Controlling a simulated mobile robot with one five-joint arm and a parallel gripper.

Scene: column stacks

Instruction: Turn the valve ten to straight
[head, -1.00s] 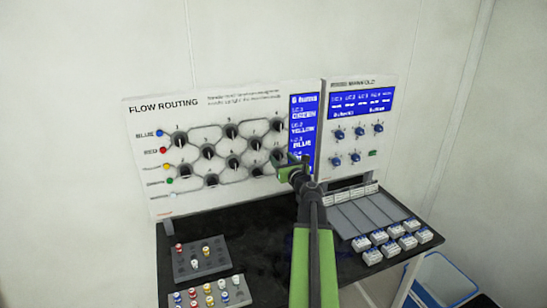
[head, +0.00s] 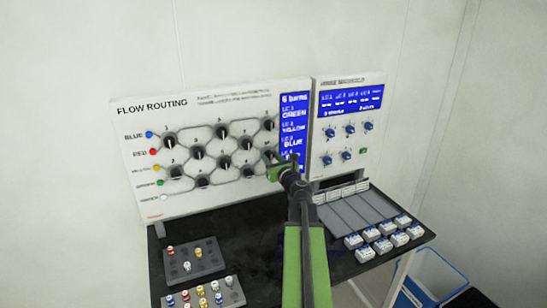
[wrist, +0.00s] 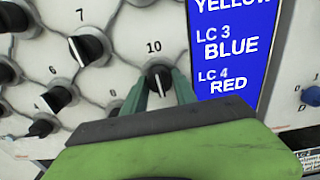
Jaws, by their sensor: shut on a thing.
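The valve ten knob (wrist: 158,80) is a black dial with a white mark, under the label 10 in the wrist view. Its white mark points about straight up and down. My gripper (wrist: 160,92) is shut on this knob, one green finger on each side. In the head view my gripper (head: 271,160) reaches the lower right of the flow routing panel (head: 205,200) and hides valve ten. Valve seven (wrist: 90,47) sits up and left of it, its mark tilted.
A blue screen (wrist: 230,50) stands just right of valve ten. The manifold panel (head: 375,142) is further right. Trays of coloured pegs (head: 205,268) and white modules (head: 365,255) lie on the black table (head: 260,250). A blue-rimmed bin (head: 440,270) is below right.

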